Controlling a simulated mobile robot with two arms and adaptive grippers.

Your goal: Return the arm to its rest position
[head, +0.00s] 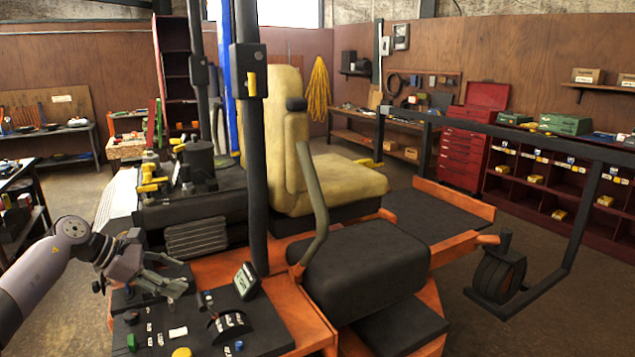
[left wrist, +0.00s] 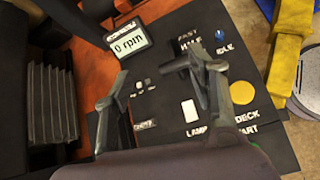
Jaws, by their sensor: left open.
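My left arm comes in from the left in the head view. My left gripper (head: 172,277) is open and empty above the mower's black control panel (head: 265,330). In the left wrist view its two fingers (left wrist: 158,75) stand apart over the panel, with nothing between them. The panel carries a display (head: 246,281) that reads "0 rpm" in the left wrist view (left wrist: 129,47). My right gripper is out of view.
The orange mower has a yellow seat (head: 345,185), a dark upright post (head: 255,150) behind the panel and a curved lever (head: 312,200). A red tool cabinet (head: 465,150) and shelves stand along the walls. Floor (head: 70,290) shows free on the left.

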